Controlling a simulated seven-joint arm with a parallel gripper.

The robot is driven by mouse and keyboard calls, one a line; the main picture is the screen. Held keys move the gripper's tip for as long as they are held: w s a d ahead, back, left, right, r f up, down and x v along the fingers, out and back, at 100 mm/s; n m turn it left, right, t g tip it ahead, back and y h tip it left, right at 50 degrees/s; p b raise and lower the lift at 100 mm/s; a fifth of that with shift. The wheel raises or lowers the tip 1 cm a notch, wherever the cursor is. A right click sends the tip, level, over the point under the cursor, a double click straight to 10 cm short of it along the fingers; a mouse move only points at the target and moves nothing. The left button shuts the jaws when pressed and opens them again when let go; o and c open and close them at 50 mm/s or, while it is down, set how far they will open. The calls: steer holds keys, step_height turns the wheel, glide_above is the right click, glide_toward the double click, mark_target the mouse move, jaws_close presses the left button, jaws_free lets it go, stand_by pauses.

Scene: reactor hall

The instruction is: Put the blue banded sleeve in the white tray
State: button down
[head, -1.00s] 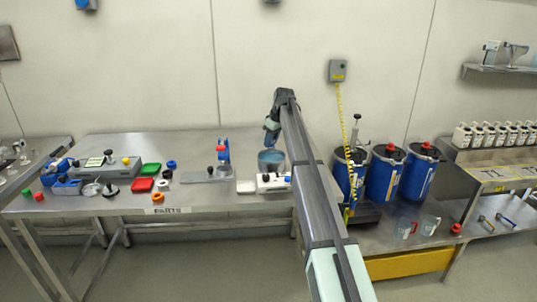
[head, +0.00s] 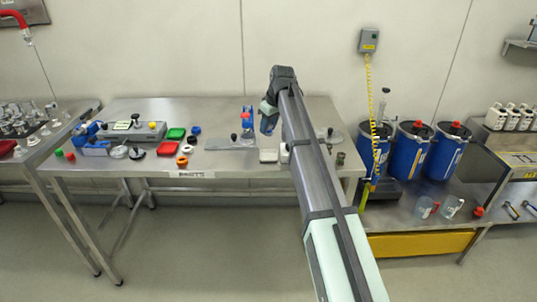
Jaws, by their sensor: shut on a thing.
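My gripper (head: 268,121) is above the back part of the steel table, just right of the blue upright stand. It is shut on a small blue piece at its fingertips, which I take to be the blue banded sleeve. The piece is too small and too close to the fingers for its bands to be made out. The white tray (head: 268,156) lies on the table toward the front, below my gripper in the picture and left of my arm. My arm covers part of the table to the right of the tray.
A blue upright stand (head: 247,118) on a grey plate is close to the gripper's left. Green (head: 176,134) and red (head: 168,148) trays lie further left, among small rings and knobs. Blue drums (head: 408,151) stand right of the table.

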steer(key=shift+f, duration=4.8)
steer(key=c, duration=0.8)
jaws_free()
steer(key=shift+f, duration=0.1)
steer(key=shift+o, duration=0.2)
steer(key=v, duration=1.2)
steer(key=shift+o, duration=0.5)
